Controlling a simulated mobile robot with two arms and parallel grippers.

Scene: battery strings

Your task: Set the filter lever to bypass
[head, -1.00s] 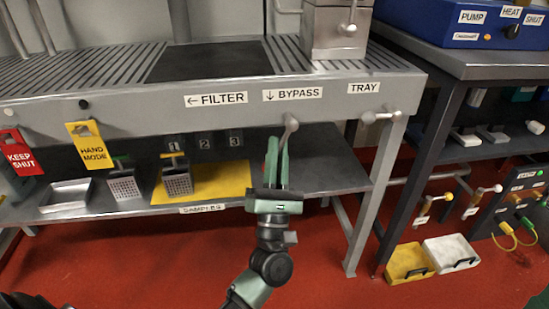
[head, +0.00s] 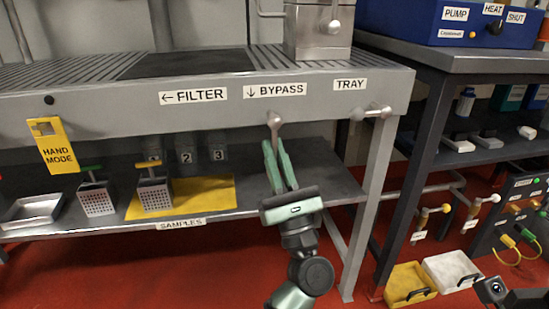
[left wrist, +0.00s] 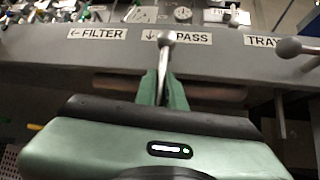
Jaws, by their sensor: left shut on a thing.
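The filter lever (head: 274,118) is a grey metal rod with a rounded upper end on the bench's front face, just below the "↓ BYPASS" label (head: 275,90). Its visible rod points down. The "← FILTER" label (head: 193,96) is to its left. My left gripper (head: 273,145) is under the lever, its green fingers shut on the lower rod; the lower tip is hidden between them. In the left wrist view the lever (left wrist: 167,40) runs down into the fingers (left wrist: 163,88). My right gripper's fingers are not visible.
A second ball-ended lever (head: 357,114) is at the right under the TRAY label (head: 350,84). A yellow HAND MODE tag (head: 55,147) hangs at the left. The lower shelf (head: 325,178) holds perforated baskets (head: 155,193) behind and left of my gripper. A bench leg (head: 367,215) stands to the right.

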